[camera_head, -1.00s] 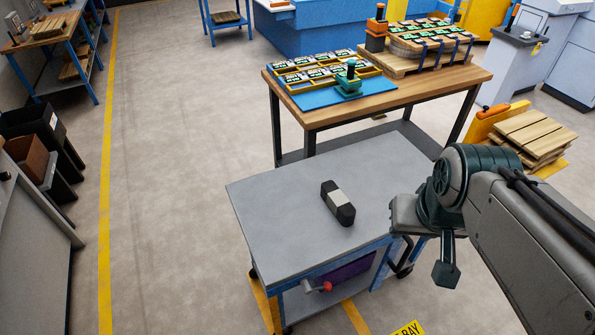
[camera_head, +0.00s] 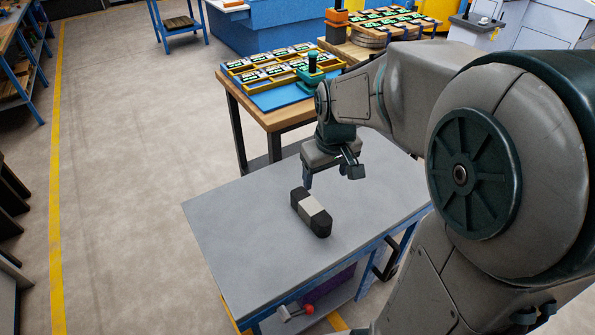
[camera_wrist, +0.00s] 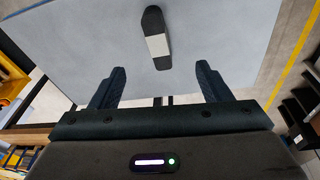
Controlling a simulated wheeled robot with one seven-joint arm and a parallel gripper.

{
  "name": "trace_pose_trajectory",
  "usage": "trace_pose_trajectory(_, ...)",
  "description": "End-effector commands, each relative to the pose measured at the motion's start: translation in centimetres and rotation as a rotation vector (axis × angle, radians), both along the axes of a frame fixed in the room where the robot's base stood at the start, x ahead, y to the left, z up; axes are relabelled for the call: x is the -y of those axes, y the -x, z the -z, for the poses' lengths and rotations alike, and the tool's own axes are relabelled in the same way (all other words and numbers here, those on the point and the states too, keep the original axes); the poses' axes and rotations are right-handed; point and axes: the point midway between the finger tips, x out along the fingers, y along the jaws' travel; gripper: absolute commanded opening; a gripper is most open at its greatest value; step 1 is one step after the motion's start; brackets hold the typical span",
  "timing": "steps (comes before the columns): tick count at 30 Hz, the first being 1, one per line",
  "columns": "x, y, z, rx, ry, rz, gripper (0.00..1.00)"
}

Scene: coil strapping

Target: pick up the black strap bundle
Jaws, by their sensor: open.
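The black strap bundle (camera_head: 311,212) lies on the grey top of a cart (camera_head: 235,225), with a pale band around its middle. In the wrist view the bundle (camera_wrist: 155,22) lies beyond the fingertips, roughly between their lines. My gripper (camera_head: 331,180) is above the cart top, just behind the bundle and apart from it. In the wrist view my gripper (camera_wrist: 161,82) shows its two fingers spread wide with nothing between them.
A wooden workbench (camera_head: 275,117) stands behind the cart, bearing a blue mat with a yellow tray of parts (camera_head: 262,77) and a green tool (camera_head: 312,68). The cart top around the bundle is clear. A red-knobbed handle (camera_head: 308,309) sits below the cart's front edge.

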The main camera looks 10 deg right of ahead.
Motion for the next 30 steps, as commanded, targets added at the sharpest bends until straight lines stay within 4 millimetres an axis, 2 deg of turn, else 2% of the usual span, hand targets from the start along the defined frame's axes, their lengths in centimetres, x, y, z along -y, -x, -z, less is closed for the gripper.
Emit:
trace_pose_trajectory(1,0.2,-1.4,2.8,-0.018,-0.004,-0.019,0.71)
trace_pose_trajectory(6,0.7,-5.1,7.9,-0.047,-0.018,-0.087,0.71)
trace_pose_trajectory(9,0.9,-6.6,10.1,-0.058,-0.027,-0.117,0.71)
trace_pose_trajectory(17,1.0,-8.2,12.9,-0.067,-0.038,-0.149,0.71)
trace_pose_trajectory(25,0.6,-8.9,18.0,-0.071,-0.038,-0.151,0.71)
trace_pose_trajectory(30,0.5,-9.2,20.1,-0.068,-0.039,-0.149,0.71)
